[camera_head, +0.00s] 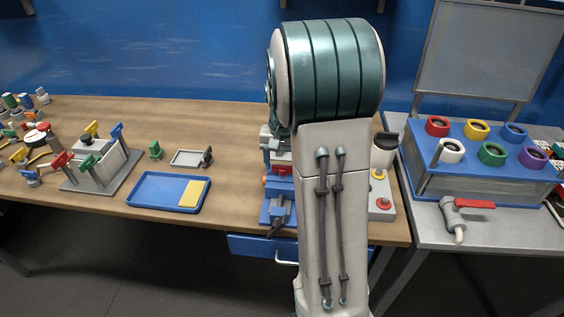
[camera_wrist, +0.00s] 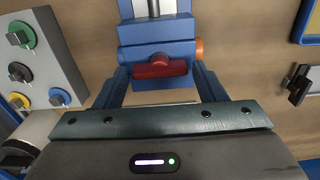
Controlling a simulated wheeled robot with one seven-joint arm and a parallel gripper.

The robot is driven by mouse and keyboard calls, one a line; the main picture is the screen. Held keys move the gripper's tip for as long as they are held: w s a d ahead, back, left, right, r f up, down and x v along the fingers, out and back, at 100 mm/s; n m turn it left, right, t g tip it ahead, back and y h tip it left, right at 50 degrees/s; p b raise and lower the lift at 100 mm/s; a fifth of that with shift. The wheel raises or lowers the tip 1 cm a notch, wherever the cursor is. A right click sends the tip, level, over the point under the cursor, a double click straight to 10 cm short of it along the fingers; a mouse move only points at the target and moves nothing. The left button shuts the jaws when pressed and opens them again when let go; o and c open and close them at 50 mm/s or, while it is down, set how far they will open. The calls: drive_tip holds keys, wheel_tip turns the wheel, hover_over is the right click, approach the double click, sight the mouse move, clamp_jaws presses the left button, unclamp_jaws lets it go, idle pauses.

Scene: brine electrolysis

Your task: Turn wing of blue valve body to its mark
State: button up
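The blue valve body (camera_wrist: 153,37) is near the top middle of the wrist view, with an orange end (camera_wrist: 199,48) on its right. Its red wing (camera_wrist: 158,67) lies roughly crosswise on the side facing me. My gripper (camera_wrist: 158,80) is open, with one finger on either side of the wing. Whether the fingers touch the wing or body I cannot tell. I cannot make out the mark. In the head view my arm covers the gripper and most of this spot; blue and orange parts (camera_head: 277,182) show left of the arm.
A grey panel with coloured knobs (camera_wrist: 42,55) stands left in the wrist view. In the head view, a blue tray (camera_head: 150,198) with a yellow block and a valve rack (camera_head: 98,172) lie left. A blue box with coloured rings (camera_head: 480,160) stands on the right-hand table.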

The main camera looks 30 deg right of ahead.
drive_tip(key=shift+o, duration=0.7)
wheel_tip(320, 180, up, 14)
drive_tip(key=shift+f, duration=0.1)
idle(0.3)
drive_tip(key=s+a+f+n+t, duration=0.1)
drive_tip(key=s+a+f+n, duration=0.2)
drive_tip(key=s+a, duration=0.4)
drive_tip(key=s+a+f+n+t, duration=0.2)
drive_tip(key=s+a, duration=0.5)
drive_tip(key=s, duration=0.5)
drive_tip(key=shift+f+n, duration=0.8)
drive_tip(key=shift+n, duration=0.2)
